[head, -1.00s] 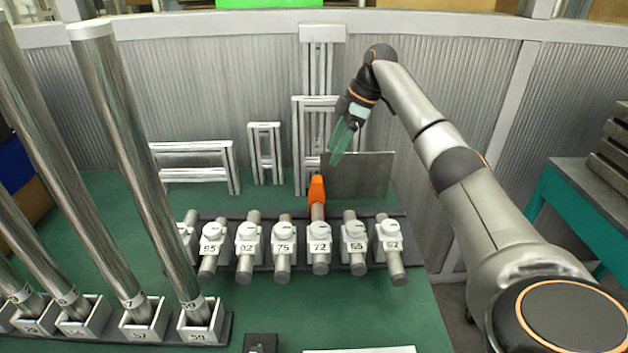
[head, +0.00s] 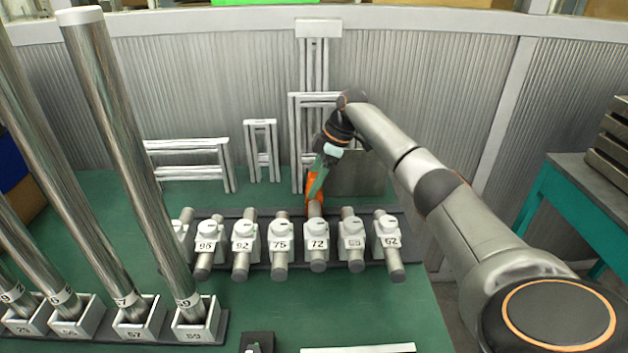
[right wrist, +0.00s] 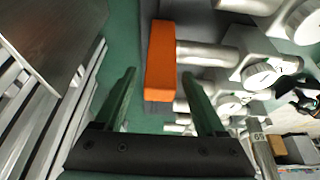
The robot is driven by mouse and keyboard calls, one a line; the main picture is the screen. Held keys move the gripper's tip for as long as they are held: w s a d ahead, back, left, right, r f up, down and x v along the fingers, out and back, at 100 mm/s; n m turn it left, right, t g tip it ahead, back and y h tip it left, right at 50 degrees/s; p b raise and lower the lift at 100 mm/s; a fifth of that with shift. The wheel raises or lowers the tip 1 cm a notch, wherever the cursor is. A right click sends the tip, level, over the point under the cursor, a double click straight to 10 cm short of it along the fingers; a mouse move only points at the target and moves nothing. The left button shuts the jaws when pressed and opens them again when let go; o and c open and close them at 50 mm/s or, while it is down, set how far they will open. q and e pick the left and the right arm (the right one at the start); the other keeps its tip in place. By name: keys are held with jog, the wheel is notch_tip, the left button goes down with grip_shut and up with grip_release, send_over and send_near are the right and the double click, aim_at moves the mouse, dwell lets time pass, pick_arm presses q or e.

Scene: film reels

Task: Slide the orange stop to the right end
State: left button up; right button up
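The orange stop (head: 311,194) stands at the back of the dark rail, behind the clamp marked 72, partly covered by my right gripper in the head view. In the right wrist view it is an upright-looking orange block (right wrist: 160,62) ahead of the fingers. My right gripper (head: 316,188) reaches down to it with its green fingers. In the right wrist view the two fingers (right wrist: 159,80) are apart, one on each side of the stop's near end; contact cannot be told. My left gripper is not in view.
Several numbered white clamps holding short metal rods line the dark rail (head: 262,213). A grey plate (head: 362,175) and white frames (head: 190,158) stand behind it. Tall metal tubes (head: 130,150) rise from holders at left.

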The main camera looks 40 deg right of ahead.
grip_shut()
dwell(0.4)
dwell(0.9)
